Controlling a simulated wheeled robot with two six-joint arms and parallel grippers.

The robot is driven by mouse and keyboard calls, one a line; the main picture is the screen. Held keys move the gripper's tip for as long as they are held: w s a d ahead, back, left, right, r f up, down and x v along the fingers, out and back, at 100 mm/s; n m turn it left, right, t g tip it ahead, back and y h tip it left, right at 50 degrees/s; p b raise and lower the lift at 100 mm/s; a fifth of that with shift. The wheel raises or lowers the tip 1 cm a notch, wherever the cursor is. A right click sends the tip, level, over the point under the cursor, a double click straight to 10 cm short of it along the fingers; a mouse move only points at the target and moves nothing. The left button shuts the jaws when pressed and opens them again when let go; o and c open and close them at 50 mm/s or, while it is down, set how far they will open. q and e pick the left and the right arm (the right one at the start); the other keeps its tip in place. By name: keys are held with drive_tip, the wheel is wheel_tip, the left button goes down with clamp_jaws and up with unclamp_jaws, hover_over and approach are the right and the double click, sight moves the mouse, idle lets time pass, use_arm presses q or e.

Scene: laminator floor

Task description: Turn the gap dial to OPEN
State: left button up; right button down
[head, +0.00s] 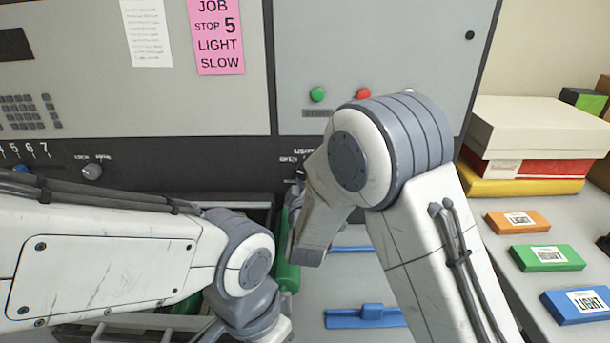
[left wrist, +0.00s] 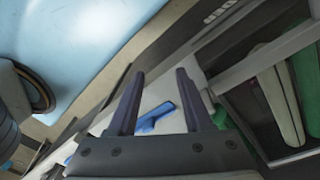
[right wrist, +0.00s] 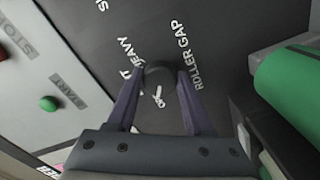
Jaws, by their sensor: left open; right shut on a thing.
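The gap dial (right wrist: 158,79) is a dark round knob on the black panel strip, labelled ROLLER GAP, in the right wrist view. My right gripper (right wrist: 160,73) is shut on it, one finger on each side. HEAVY shows beyond the knob, and part of another label shows beside the left finger. Small white marks sit just below the knob; I cannot read its pointer setting surely. In the head view my right arm hides the dial. My left gripper (left wrist: 160,73) is open and empty, above the machine's lower front.
A green button (head: 318,94) and a red button (head: 364,95) sit above the dial. A green roller (right wrist: 290,85) is close by on the right. Another knob (head: 92,171) is on the left panel. Boxes (head: 530,125) and coloured packs (head: 547,257) lie on the right-hand table.

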idle(0.5)
drive_tip(key=shift+c, duration=1.4)
unclamp_jaws()
drive_tip(key=s+b, duration=0.2)
drive_tip(key=s, duration=0.8)
drive_tip(key=shift+s, duration=0.3)
drive_tip(key=shift+d, duration=0.1)
